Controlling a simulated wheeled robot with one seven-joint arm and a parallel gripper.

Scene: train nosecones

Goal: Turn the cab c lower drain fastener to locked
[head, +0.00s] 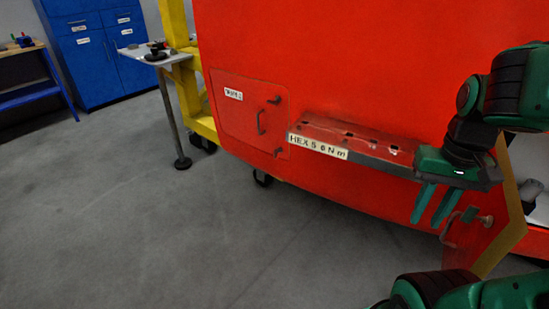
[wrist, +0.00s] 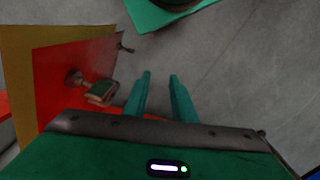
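A closed red hatch panel (head: 222,112) with a small white label, too blurred to read surely, is on the red nosecone in the head view. It has a dark handle (head: 261,122), an upper fastener (head: 274,100) and a lower fastener (head: 278,152). Both fasteners are small, and I cannot tell whether either is locked. My gripper (head: 430,218) is right of this hatch, apart from it, with its green fingers open and pointing down. The fingers also show open and empty in the wrist view (wrist: 160,78).
A ledge labelled HEX 5 6 Nm (head: 318,147) juts out between hatch and gripper. A red panel with yellow edging (head: 480,245) stands near my gripper, bearing a small green block (wrist: 102,91). A yellow frame and side table (head: 150,50) stand left. Floor in front is clear.

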